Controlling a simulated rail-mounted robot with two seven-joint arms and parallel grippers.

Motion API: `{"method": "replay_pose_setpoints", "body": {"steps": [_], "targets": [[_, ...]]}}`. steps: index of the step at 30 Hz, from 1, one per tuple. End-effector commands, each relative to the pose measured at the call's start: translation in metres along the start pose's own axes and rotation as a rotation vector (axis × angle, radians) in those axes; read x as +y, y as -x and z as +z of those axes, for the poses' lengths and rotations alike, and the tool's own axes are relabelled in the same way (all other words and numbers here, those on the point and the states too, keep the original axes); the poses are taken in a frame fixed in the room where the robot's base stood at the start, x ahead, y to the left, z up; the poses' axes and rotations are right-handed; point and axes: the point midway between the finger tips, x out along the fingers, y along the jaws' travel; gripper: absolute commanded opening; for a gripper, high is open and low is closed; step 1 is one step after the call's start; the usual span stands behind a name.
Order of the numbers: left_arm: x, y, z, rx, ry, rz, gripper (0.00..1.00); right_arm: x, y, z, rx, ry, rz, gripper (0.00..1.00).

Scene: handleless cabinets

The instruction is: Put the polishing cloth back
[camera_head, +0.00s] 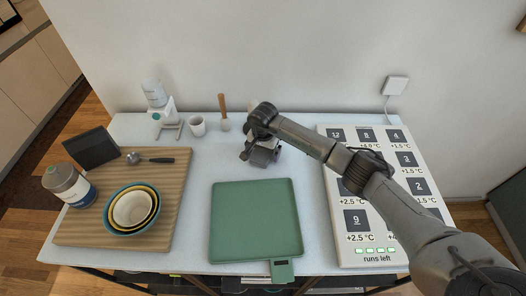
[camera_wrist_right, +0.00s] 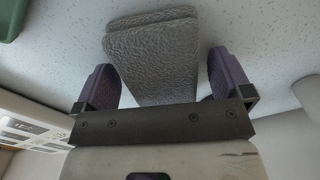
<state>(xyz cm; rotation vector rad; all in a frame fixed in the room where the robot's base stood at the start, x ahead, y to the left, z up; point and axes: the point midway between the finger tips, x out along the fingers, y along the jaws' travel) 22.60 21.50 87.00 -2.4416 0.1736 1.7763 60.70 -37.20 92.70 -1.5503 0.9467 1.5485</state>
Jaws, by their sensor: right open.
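The polishing cloth (camera_wrist_right: 152,48) looks grey, textured and folded in the right wrist view. It lies on the pale table top (camera_wrist_right: 265,40). My right gripper (camera_wrist_right: 163,78) is open, with one purple-grey finger on each side of the cloth's near end. Small gaps show between the fingers and the cloth. In the head view my right gripper (camera_head: 262,155) is low over the table behind the green tray, and it largely hides the cloth there. My left gripper is not in view.
A green tray (camera_head: 255,222) lies at the front middle. A white numbered panel (camera_head: 352,245) lies right. At left, a wooden board (camera_head: 180,190) holds nested bowls (camera_head: 132,210), a jar (camera_head: 66,183) and a ladle (camera_head: 150,160). A dispenser (camera_head: 160,110), cup (camera_head: 197,126) and wooden-handled tool (camera_head: 223,110) stand behind.

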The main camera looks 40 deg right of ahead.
Motion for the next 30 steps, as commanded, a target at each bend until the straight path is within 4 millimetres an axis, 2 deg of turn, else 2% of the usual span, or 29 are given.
{"method": "replay_pose_setpoints", "body": {"steps": [5,15,19,24,30], "targets": [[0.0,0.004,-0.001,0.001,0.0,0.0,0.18,-0.001,0.017,-0.001,0.002,0.001,-0.003,0.97],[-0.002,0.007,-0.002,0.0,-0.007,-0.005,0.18,0.0,0.08,-0.001,0.002,0.001,-0.003,0.97],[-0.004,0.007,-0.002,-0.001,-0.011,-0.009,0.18,0.0,0.099,-0.001,0.002,0.0,-0.002,0.97],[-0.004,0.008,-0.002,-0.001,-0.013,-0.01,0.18,0.0,0.116,0.0,0.0,0.0,-0.002,0.97],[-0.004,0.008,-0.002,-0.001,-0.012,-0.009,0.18,0.0,0.122,0.0,0.0,0.001,0.0,0.97]]}}
